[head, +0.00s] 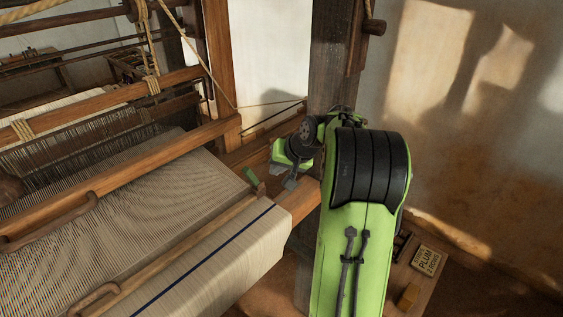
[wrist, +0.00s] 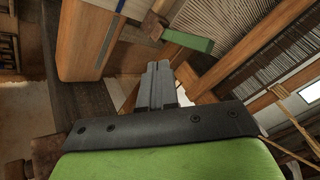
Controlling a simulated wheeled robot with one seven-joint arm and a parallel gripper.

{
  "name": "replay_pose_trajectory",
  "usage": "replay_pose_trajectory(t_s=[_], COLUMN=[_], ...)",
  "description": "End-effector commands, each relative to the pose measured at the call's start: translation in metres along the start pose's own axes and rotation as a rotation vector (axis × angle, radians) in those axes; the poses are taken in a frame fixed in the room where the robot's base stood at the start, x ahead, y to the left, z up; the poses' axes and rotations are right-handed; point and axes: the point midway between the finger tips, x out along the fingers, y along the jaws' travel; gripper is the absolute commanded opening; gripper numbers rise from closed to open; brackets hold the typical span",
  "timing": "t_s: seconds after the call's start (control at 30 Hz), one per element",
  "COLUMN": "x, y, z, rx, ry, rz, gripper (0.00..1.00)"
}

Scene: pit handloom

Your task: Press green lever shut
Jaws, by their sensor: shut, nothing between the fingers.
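The green lever (head: 250,175) is a small green bar by the right end of the loom's front wooden beam, near the edge of the cloth. In the wrist view the green lever (wrist: 188,40) joins a brown wooden piece (wrist: 154,26) at one end and sticks out to the right. My gripper (head: 290,183) is shut and empty, to the right of the lever in the head view. In the wrist view my gripper's dark fingers (wrist: 158,66) appear just short of the lever, with a gap between them. I cannot tell the lever's exact angle.
Striped woven cloth (head: 215,255) and the front beam (head: 298,198) lie left of my arm. A dark upright post (head: 333,60) stands behind my gripper.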

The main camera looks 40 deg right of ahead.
Motion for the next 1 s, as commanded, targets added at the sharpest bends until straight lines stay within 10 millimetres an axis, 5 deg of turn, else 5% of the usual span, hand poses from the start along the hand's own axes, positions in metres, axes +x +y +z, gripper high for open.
replay_pose_trajectory(t_s=[0.1, 0.3, 1.0], x=[0.027, 0.045, 0.053], y=[0.0, -0.026, -0.031], z=[0.001, 0.001, 0.006], rx=[0.0, -0.003, -0.031], ry=[-0.004, -0.001, 0.029], rz=[0.0, -0.001, 0.026], gripper=[0.0, 0.0, 0.0])
